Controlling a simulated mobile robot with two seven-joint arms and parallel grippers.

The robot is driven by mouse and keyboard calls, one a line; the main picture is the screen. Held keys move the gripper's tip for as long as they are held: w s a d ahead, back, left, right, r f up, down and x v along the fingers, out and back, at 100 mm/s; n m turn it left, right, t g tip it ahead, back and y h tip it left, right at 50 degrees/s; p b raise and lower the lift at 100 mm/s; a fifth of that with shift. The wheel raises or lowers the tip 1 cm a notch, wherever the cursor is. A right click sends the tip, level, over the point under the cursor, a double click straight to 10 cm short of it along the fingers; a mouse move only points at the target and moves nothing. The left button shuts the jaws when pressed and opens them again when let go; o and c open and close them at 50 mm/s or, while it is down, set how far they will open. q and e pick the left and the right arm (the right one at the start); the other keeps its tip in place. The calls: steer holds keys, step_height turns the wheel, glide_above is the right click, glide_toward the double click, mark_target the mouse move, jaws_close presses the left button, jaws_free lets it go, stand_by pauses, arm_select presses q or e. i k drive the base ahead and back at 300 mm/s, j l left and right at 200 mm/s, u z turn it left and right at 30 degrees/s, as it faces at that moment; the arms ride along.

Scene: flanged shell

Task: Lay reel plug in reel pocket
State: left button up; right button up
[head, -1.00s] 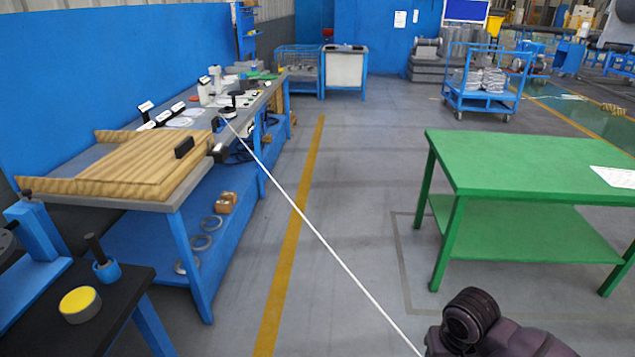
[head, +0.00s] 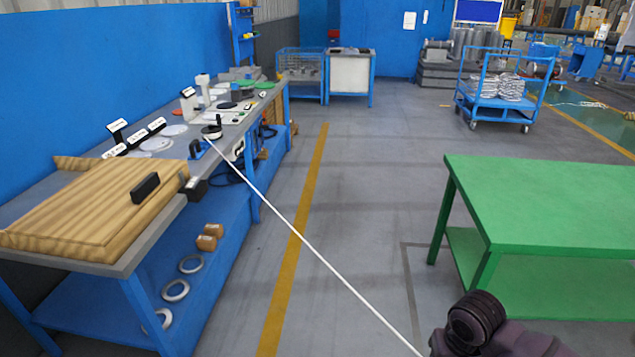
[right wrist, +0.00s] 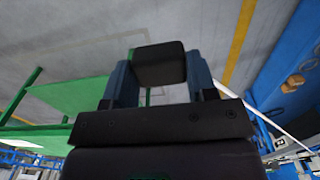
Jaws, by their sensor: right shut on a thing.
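My right gripper (right wrist: 160,72) is shut on a dark block-shaped piece in the right wrist view, which looks like the reel plug (right wrist: 160,60). In the head view my right arm (head: 478,325) is at the bottom right; its fingers and the plug are not visible there. A taut white cord (head: 300,238) runs from my right arm to a small dark reel (head: 212,131) on the grey workbench. The cord also shows in the right wrist view (right wrist: 292,125). The reel pocket cannot be made out at this distance. My left gripper is out of view.
The workbench (head: 170,220) along the left carries a wooden board (head: 80,212), label stands and discs. A green table (head: 550,195) stands at the right. A blue cart (head: 498,100) is farther back. The floor aisle (head: 350,180) between bench and table is clear.

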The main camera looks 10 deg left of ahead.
mark_target(204, 148)
steer(key=i, duration=1.15)
steer(key=i+u, duration=0.4)
steer(key=i+l+u, duration=0.2)
steer(key=i+u, duration=0.2)
steer(key=i+l+u, duration=0.1)
steer(key=i+u, duration=0.3)
steer(key=i+l+u, duration=0.1)
steer(key=u, duration=0.35)
steer(key=i+l+u, duration=0.5)
steer(key=u, duration=0.35)
steer(key=i+l+u, duration=0.15)
steer(key=l, duration=0.15)
steer(key=i+l+u, duration=0.2)
steer(key=l, duration=0.15)
steer(key=k, duration=0.1)
